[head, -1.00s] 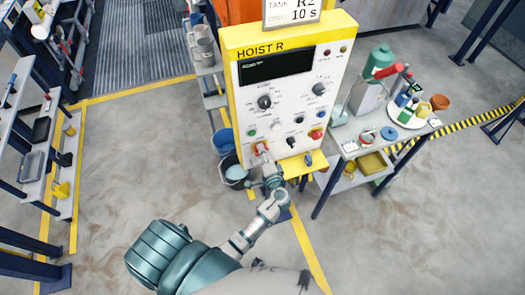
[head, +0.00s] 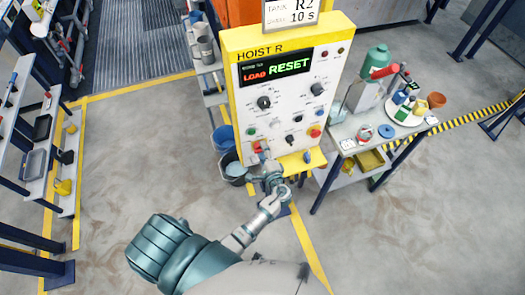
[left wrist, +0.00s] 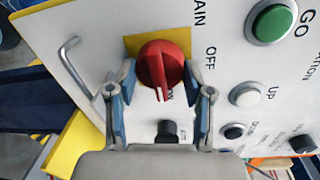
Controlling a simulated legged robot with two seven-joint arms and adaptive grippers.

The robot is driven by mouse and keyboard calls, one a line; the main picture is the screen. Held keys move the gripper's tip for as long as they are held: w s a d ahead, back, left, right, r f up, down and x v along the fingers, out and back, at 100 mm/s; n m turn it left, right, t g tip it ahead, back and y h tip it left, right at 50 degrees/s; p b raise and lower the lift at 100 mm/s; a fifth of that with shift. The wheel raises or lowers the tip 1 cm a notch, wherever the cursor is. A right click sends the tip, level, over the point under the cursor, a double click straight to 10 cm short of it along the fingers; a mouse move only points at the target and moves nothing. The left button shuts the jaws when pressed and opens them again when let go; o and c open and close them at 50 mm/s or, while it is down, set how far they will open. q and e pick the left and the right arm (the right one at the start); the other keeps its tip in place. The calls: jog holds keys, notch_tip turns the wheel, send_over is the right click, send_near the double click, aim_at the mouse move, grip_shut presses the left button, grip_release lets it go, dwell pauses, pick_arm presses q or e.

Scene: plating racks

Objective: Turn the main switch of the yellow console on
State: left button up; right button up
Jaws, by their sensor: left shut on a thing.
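The yellow console (head: 232,110), marked HOIST R, stands upright at the centre of the head view. Its display (head: 275,67) is lit with LOAD in red and RESET in green. The red main switch (left wrist: 162,62) on its yellow plate is at the panel's lower left; it also shows in the head view (head: 257,147). In the left wrist view its pointer line points down toward the partly hidden ON label, with OFF to the right. My left gripper (head: 265,158) is shut on this switch, a finger on each side (left wrist: 160,82). My right gripper is not in view.
A green push button (left wrist: 272,20), a white button (left wrist: 245,95) and a black knob (left wrist: 167,130) are close to the gripper. A bent metal handle (left wrist: 73,65) sticks out at left. A cluttered side table (head: 345,135) stands right of the console, buckets (head: 224,138) at left.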

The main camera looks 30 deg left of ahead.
pick_arm(q)
jog(key=o, duration=1)
jog(key=shift+f, duration=0.1)
jog(key=shift+o, duration=0.9)
jog(key=shift+w, duration=0.15)
jog(key=f+v, duration=0.1)
jog(key=v, duration=1.1)
jog(key=shift+r, duration=0.45)
